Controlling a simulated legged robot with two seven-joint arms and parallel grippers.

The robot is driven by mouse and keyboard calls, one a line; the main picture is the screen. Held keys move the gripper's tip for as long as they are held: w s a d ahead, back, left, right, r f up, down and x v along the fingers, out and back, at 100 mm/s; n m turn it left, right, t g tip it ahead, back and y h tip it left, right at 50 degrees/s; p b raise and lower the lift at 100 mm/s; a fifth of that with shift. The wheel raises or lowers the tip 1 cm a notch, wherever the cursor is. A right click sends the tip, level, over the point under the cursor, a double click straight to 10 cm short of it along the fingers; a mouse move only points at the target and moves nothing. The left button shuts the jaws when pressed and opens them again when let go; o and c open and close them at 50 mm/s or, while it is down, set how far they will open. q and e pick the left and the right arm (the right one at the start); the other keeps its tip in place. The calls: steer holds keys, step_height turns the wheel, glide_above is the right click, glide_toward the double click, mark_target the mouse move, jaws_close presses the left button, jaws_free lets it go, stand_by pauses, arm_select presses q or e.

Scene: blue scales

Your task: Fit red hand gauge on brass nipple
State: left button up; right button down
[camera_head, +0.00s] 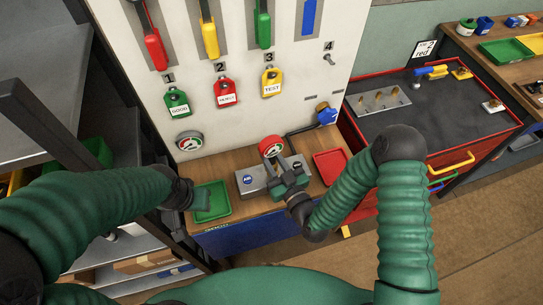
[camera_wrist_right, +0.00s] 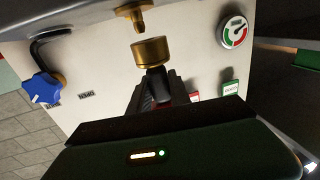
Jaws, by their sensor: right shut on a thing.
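A round gauge with a red rim (camera_head: 272,147) stands above the grey block (camera_head: 252,181) in the head view. My right gripper (camera_head: 288,176) is shut on it. In the right wrist view, which looks upside down, the gauge's brass socket (camera_wrist_right: 151,50) sits just beyond my fingertips (camera_wrist_right: 156,88). The brass nipple (camera_wrist_right: 134,17) points at the socket, slightly to one side, with a small gap between them. The nipple is hidden in the head view. My left gripper (camera_head: 192,195) is beside the green tray; its fingers do not show clearly.
A second gauge (camera_head: 189,141) is at the foot of the white panel (camera_head: 300,80). A blue valve handle (camera_head: 327,116) stands behind the block to the right. A green tray (camera_head: 211,201) and a red tray (camera_head: 330,166) flank the block. Coloured tags hang above.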

mark_target(274, 152)
steer(key=shift+a+f, duration=0.15)
steer(key=shift+f, duration=0.1)
steer(key=shift+f+b, duration=0.3)
steer(key=shift+b, duration=0.15)
steer(key=shift+r+p, duration=2.3)
steer(key=shift+r, duration=0.8)
steer(key=shift+d, duration=0.2)
